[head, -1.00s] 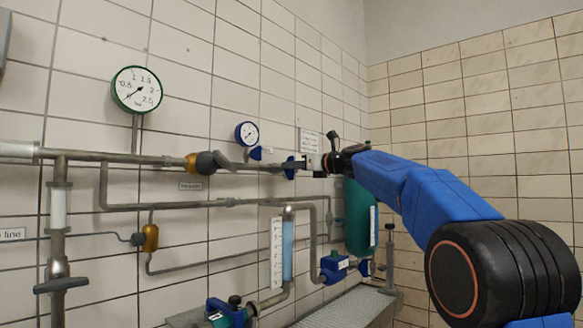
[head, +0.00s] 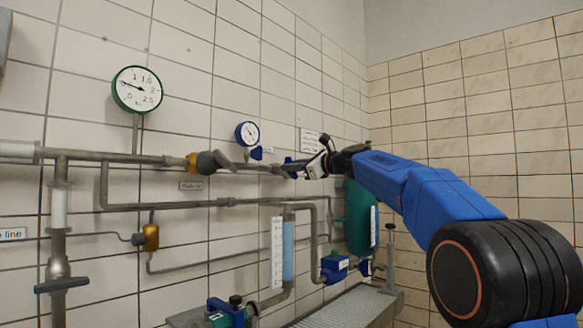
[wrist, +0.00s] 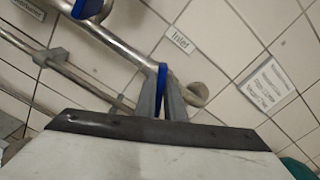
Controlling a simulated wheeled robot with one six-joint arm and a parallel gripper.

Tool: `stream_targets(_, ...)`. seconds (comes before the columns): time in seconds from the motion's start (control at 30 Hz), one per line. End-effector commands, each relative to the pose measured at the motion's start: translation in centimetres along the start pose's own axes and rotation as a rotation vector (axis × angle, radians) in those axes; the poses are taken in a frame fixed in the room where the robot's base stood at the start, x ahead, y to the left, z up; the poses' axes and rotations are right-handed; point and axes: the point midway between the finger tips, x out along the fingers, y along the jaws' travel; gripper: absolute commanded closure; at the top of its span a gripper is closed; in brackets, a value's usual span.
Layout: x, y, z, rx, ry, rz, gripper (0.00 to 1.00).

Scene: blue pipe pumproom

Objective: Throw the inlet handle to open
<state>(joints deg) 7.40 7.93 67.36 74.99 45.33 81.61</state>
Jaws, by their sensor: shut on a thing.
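The inlet handle is a narrow blue lever on the pipe by the tiled wall. In the wrist view the handle (wrist: 161,78) stands edge-on between the two grey fingers, below the "Inlet" label (wrist: 180,40). My gripper (wrist: 161,102) is shut on it. In the head view the blue handle (head: 290,169) shows at the pipe's right end, with my gripper (head: 306,167) on it. It lies roughly along the pipe there. The fingers partly hide it.
A green-rimmed gauge (head: 137,89) and a small blue gauge (head: 247,133) sit above the pipe. A second blue handle (wrist: 88,8) is at the wrist view's top. A green cylinder (head: 360,220) stands behind my arm. A grated ledge (head: 345,305) lies below.

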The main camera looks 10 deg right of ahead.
Motion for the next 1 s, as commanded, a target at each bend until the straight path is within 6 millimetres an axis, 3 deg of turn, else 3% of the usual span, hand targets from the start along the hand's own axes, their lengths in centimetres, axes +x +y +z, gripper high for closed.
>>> stream_targets(1.0,0.02,0.78,-0.48,-0.914,0.001,0.002,1.00)
